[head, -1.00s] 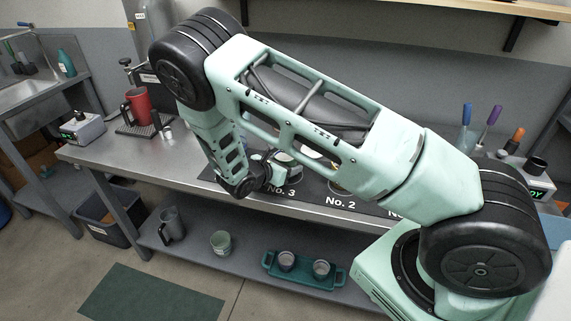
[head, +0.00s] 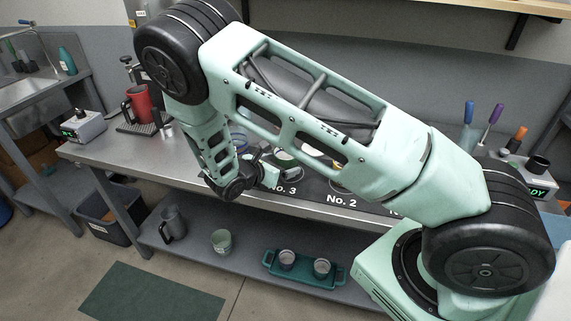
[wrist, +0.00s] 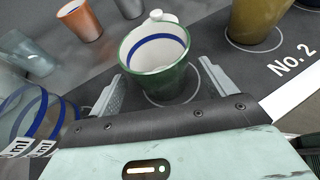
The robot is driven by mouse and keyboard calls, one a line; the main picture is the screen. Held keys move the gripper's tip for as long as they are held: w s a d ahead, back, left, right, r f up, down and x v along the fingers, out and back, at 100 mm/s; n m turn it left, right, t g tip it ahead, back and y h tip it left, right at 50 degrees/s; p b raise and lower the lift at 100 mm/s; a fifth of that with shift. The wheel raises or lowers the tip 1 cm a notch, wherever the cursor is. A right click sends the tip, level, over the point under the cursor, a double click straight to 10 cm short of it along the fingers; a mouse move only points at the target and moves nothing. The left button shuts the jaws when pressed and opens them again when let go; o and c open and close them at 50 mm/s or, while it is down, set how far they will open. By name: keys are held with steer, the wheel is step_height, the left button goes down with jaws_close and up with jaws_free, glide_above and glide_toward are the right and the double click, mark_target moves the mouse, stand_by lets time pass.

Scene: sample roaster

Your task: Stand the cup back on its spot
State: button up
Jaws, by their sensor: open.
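A green cup (wrist: 158,70) with a pale inside and a blue ring stands upright on the dark mat in the wrist view. A thin pale circle on the mat shows around its base. My gripper (wrist: 165,88) is open, with one finger on each side of the cup and visible gaps to it.
An olive cup (wrist: 256,18) stands on a circle by No. 2. A clear measuring vessel (wrist: 32,112) with blue bands is close on the left. A copper cup (wrist: 80,20) and a greyish glass (wrist: 28,55) are behind. A teal tray (head: 272,267) with two cups is on the shelf below.

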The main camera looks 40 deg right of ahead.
steer(key=b+v, duration=0.1)
steer(key=v, duration=0.7)
steer(key=shift+a, duration=0.1)
steer(key=s+a+r+m+g+y, duration=0.1)
steer(key=s+a+r+m+y, duration=0.3)
steer(key=s, duration=0.5)
steer(key=s+a+r+m+g+y, duration=0.1)
steer(key=s+a+r+m+y, duration=0.4)
steer(key=s, duration=0.4)
steer(key=s+a+r+m+g+y, duration=0.1)
steer(key=s+a+r+m+y, duration=0.3)
steer(key=s, duration=0.5)
step_height(320, 180, up, 2)
steer(key=a, duration=0.3)
steer(key=shift+s+g, duration=0.3)
steer(key=shift+s, duration=0.1)
